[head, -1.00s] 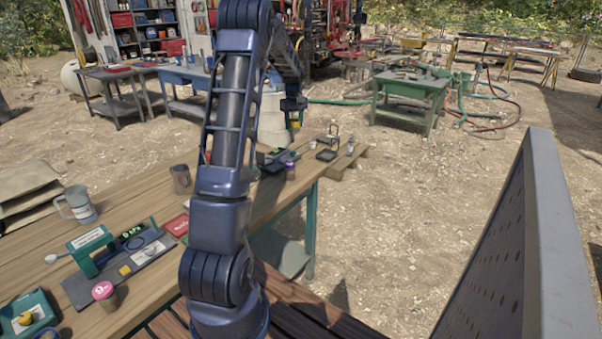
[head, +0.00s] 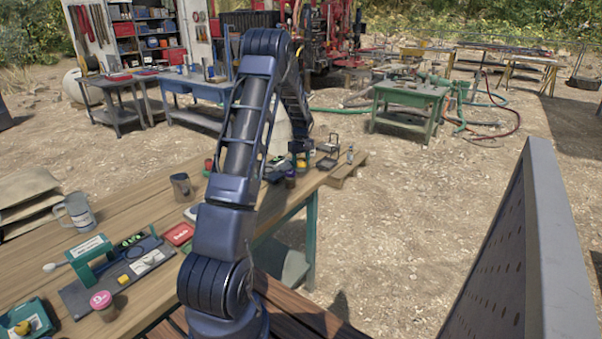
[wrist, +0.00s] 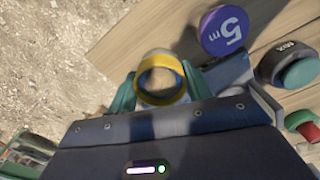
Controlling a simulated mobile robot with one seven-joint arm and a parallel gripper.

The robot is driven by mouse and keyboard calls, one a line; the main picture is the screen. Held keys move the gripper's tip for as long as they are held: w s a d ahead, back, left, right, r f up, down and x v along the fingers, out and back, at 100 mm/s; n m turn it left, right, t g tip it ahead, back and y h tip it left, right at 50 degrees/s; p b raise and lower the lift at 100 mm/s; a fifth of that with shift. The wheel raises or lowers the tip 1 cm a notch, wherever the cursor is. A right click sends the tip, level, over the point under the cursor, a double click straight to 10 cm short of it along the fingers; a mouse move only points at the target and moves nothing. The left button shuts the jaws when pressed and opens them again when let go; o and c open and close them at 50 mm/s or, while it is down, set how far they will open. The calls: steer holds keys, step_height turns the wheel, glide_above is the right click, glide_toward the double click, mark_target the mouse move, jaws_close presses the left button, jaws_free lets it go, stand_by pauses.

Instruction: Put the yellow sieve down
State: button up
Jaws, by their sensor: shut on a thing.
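The yellow sieve (wrist: 178,94) shows in the wrist view as a yellow ring around a pale, greyish inside. My gripper (wrist: 160,84) is shut on it, with one teal finger at each side. In the head view my gripper (head: 300,152) is low at the far end of the wooden table (head: 150,215). The sieve is a tiny yellow patch (head: 301,163) under it there. I cannot tell whether its bottom touches the wood. In the wrist view the sieve appears close to the table's edge, with bare ground to the left.
A dark round item with a green top (wrist: 299,73) is farther right. In the head view a small dark stand (head: 328,150) and a bottle (head: 350,154) are right of my gripper.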

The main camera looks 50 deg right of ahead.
mark_target(301, 171)
steer(key=shift+f, duration=2.55)
steer(key=shift+f, duration=0.15)
steer(key=o, duration=1)
